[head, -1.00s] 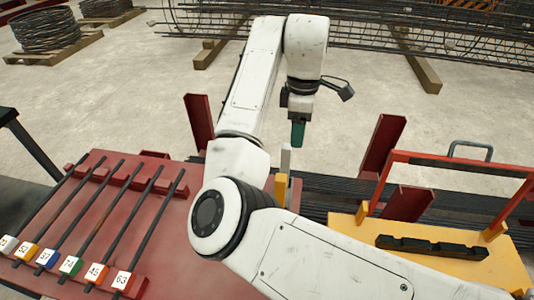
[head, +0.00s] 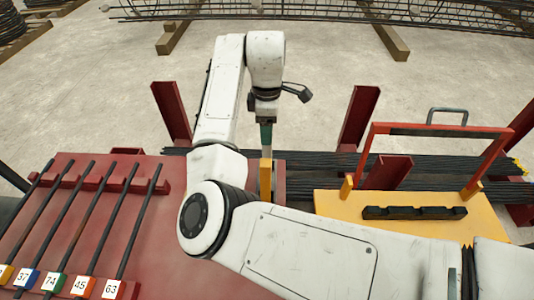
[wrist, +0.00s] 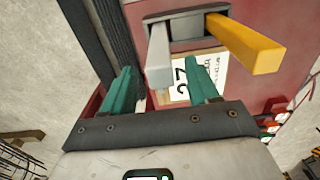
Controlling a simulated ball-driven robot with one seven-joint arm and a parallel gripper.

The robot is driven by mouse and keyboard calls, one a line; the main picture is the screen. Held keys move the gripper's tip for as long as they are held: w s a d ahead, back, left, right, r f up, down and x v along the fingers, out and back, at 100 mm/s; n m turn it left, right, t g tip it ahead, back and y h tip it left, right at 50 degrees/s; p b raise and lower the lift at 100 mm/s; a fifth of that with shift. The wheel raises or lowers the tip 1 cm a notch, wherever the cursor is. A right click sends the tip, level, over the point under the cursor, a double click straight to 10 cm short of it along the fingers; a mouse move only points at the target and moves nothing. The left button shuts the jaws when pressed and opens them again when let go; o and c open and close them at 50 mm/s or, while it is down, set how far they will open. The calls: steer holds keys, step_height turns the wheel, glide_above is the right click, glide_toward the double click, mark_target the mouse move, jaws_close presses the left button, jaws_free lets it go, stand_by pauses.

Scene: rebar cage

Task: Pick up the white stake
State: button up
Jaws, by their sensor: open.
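The white stake (wrist: 158,58) shows in the wrist view as a pale grey-white bar standing out of a dark holder (wrist: 187,28). A yellow stake (wrist: 246,44) stands in the same holder to its right, and it also shows in the head view (head: 266,178). My gripper (wrist: 162,68) is open, with its two teal fingers on either side of the white stake in the wrist view. Contact with the stake cannot be made out.
A red table (head: 185,225) carries several dark bars with numbered coloured end blocks at left. A yellow tray (head: 335,205) with a red frame stands at right. Red posts (head: 358,118) and long dark rebar (head: 330,163) lie behind. A label (wrist: 185,75) sits beside the holder.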

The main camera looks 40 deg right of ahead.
steer(key=shift+f, duration=1)
jaws_close()
steer(key=shift+r, duration=0.1)
